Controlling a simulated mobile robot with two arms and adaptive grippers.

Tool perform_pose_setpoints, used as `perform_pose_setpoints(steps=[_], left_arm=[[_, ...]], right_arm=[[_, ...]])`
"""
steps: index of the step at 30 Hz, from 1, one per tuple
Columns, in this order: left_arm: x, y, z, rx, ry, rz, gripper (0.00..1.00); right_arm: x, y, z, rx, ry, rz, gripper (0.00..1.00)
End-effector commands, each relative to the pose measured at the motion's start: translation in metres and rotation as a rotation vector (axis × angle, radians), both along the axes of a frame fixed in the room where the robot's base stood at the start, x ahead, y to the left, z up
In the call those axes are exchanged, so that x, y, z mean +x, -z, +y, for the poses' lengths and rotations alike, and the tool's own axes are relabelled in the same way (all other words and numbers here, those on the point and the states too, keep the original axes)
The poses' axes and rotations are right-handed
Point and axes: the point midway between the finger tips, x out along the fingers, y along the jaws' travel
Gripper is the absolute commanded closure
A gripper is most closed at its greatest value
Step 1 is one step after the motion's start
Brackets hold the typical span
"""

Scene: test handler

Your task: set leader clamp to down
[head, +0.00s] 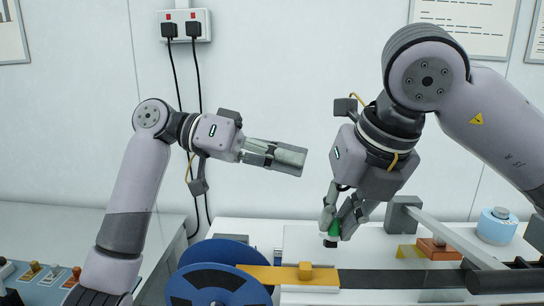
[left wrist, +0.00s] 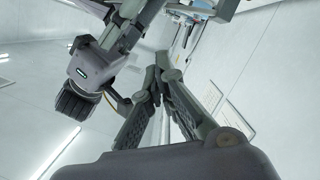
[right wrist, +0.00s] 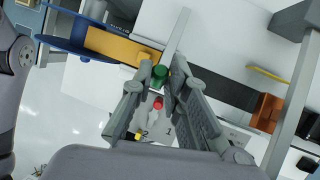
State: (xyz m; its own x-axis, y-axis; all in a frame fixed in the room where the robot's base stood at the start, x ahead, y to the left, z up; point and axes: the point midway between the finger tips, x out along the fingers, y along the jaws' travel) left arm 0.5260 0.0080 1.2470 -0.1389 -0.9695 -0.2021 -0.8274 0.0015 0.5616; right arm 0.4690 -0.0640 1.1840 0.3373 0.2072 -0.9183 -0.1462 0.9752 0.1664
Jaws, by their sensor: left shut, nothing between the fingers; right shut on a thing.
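My right gripper (head: 338,222) points down over the white machine top and is shut on a small green piece (head: 334,231) with a dark lower end. In the right wrist view the green piece (right wrist: 160,74) shows between the fingertips. My left gripper (head: 291,160) is shut and empty, held in the air left of the right gripper. No part is labelled as the leader clamp. A yellow strip with a raised block (head: 305,270) lies between the blue reel (head: 218,285) and the dark tape track (head: 400,279), just in front of the right gripper.
An orange-brown block (head: 437,249) and a long grey bar (head: 452,238) are right of the right gripper. A blue-white round container (head: 496,226) stands farther right. A small red part (right wrist: 158,102) and the numbers 1 and 2 show in the right wrist view.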

Motion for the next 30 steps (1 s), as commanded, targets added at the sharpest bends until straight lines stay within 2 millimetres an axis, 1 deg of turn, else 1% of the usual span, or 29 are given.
perform_pose_setpoints(steps=[1,7,9,15,19,30], left_arm=[[-0.003,0.002,-0.012,-0.001,0.004,0.000,1.00],[-0.008,0.010,-0.052,-0.002,0.001,0.000,1.00],[-0.014,0.022,-0.048,-0.001,-0.003,0.003,1.00],[-0.026,0.039,-0.048,-0.002,-0.003,0.002,1.00],[-0.028,0.042,-0.048,-0.002,-0.003,0.002,1.00],[-0.030,0.044,-0.048,-0.001,-0.003,-0.004,1.00]], right_arm=[[-0.001,-0.001,0.001,0.005,-0.001,0.000,1.00],[-0.001,-0.002,0.001,0.005,-0.001,-0.001,1.00],[-0.001,-0.001,0.001,0.005,-0.001,-0.001,1.00],[0.000,-0.002,0.001,0.005,0.001,-0.001,1.00],[-0.001,-0.002,0.001,0.006,0.000,-0.001,1.00],[0.000,-0.002,0.001,0.006,0.001,-0.002,1.00]])
